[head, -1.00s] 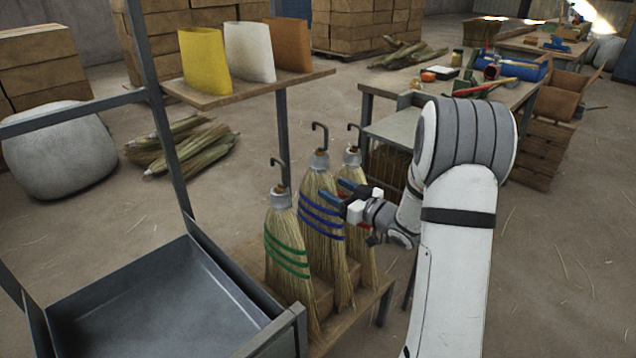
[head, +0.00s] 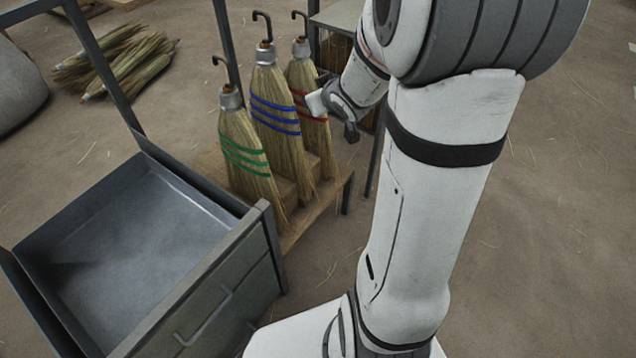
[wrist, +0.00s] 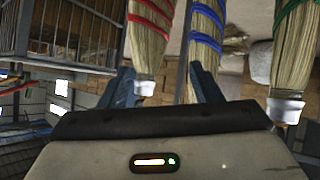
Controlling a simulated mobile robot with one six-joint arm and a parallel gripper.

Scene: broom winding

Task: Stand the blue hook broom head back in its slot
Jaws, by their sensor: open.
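The blue hook broom head (head: 276,106), with blue bands, a grey cap and a dark hook, stands upright on the wooden rack (head: 318,211). It is between the green-banded broom head (head: 241,147) and the red-banded one (head: 312,112). Its foot is partly hidden, so its fit in the slot cannot be told. My gripper (head: 318,101) is just right of the red-banded broom, fingertips not clear there. In the wrist view my gripper (wrist: 167,80) is open with nothing held. There the blue-banded broom (wrist: 206,25) hangs inverted beyond the fingers, partly covered by the right one.
A grey metal bin (head: 125,248) with a handled front stands left of the rack. Its post (head: 108,65) rises behind. A table (head: 338,15) stands close behind my wrist. A straw bundle (head: 115,62) lies on the floor at back left. Open floor lies to the right.

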